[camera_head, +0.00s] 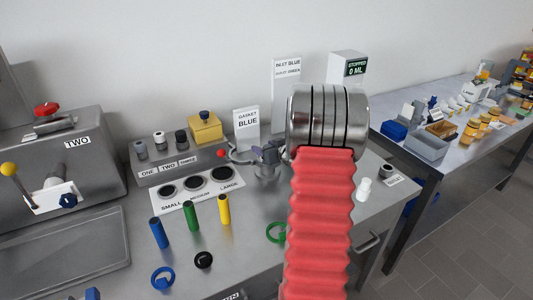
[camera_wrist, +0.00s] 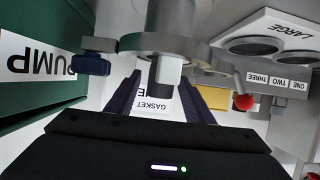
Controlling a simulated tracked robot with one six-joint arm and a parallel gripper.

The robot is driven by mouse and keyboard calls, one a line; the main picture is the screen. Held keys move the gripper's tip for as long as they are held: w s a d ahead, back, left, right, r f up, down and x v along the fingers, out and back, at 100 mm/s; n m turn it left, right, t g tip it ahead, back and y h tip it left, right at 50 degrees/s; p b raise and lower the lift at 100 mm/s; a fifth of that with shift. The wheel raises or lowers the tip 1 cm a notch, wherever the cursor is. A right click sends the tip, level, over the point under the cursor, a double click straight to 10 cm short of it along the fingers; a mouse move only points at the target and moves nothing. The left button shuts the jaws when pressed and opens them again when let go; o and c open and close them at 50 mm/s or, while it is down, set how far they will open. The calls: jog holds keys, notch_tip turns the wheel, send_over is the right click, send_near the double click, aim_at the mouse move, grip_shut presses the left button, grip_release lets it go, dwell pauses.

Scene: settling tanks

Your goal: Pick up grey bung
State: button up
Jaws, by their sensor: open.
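No single thing is clearly the grey bung. A small grey plug (camera_head: 141,148) stands at the left of the rack marked ONE, TWO, THREE, with a paler and a darker plug beside it. Another short grey cylinder (camera_head: 387,171) stands by a small label at the bench's right end. My gripper (camera_wrist: 158,98) is open in the wrist view, with dark fingers either side of a grey-and-white part (camera_wrist: 166,75) beneath a round metal piece. I cannot tell whether they touch it. My arm hides part of the bench in the head view.
Blue, green (camera_head: 190,216) and yellow rods stand before the SMALL, MEDIUM, LARGE plate (camera_head: 198,188). Coloured rings lie on the bench front. A GASKET BLUE sign (camera_head: 246,129) stands behind. A white bottle (camera_head: 364,188) stands at right. A green PUMP box (camera_wrist: 45,60) is near the gripper.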

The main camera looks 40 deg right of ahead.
jog(key=shift+x, duration=1.1)
jog(key=shift+c, duration=0.5)
jog(key=c, duration=1.1)
